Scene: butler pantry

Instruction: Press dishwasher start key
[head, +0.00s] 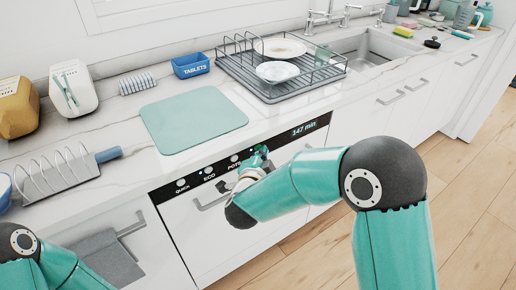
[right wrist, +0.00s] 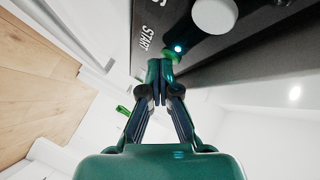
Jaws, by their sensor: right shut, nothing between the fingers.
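The dishwasher (head: 193,232) is under the counter, with a black control panel (head: 287,140) along its top edge. The panel has white knobs labelled QUICK, ECO and a partly covered POTS, and a display reading 147 min. In the right wrist view, the green start key (right wrist: 171,57) sits beside the word START and a lit blue light. My right gripper (head: 262,155) is shut and empty at the panel. Its fingertips, in the right wrist view (right wrist: 157,68), meet the key's edge in the picture; I cannot tell whether they touch it. My left gripper is out of view.
The dishwasher's handle (head: 211,202) runs below the panel, partly behind my right arm. On the counter are a green mat (head: 194,122), a dish rack (head: 256,87) with plates, and a blue TABLETS box (head: 191,66). A grey towel (head: 108,259) hangs at lower left.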

